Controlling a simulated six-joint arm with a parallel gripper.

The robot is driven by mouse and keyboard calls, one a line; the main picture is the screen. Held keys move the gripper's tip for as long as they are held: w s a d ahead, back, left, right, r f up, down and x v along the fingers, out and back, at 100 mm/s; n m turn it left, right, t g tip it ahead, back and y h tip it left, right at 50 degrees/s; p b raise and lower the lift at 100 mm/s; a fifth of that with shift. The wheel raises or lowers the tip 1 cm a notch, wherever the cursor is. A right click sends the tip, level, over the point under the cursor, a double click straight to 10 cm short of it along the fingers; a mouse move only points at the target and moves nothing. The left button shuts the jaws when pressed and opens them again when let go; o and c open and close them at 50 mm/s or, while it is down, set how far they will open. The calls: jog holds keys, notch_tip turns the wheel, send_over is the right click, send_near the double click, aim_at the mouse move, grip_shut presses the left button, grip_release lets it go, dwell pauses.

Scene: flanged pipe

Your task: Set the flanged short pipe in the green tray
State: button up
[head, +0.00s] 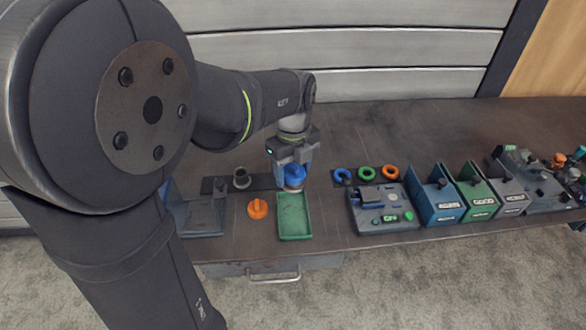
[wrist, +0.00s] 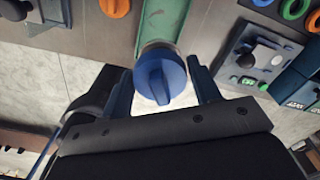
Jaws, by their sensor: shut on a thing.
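My gripper (head: 292,165) is shut on a short pipe with a blue knob-like cap (head: 294,174) and a pale metal rim below it. In the wrist view, the blue cap (wrist: 160,80) sits between the two fingers, with part of the grey pipe body (wrist: 158,46) showing beyond it. I take this as the flanged short pipe; its flange is mostly hidden. The green tray (head: 295,228) lies just in front of the held pipe, at the bench edge side, and looks empty. The pipe is at the tray's far end; I cannot tell whether it touches anything.
A grey cylindrical part (head: 242,178) stands on a dark strip to the left. An orange cap (head: 258,208) lies left of the tray. Blue, green and orange rings (head: 366,173) and a control box (head: 383,212) are to the right, then several coloured bins (head: 437,200).

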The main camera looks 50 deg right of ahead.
jog(key=shift+f, duration=0.15)
jog(key=shift+f, duration=1.05)
jog(key=shift+f, duration=5.1)
dwell(0.5)
jog(key=o, duration=1.5)
jog(key=shift+o, duration=0.2)
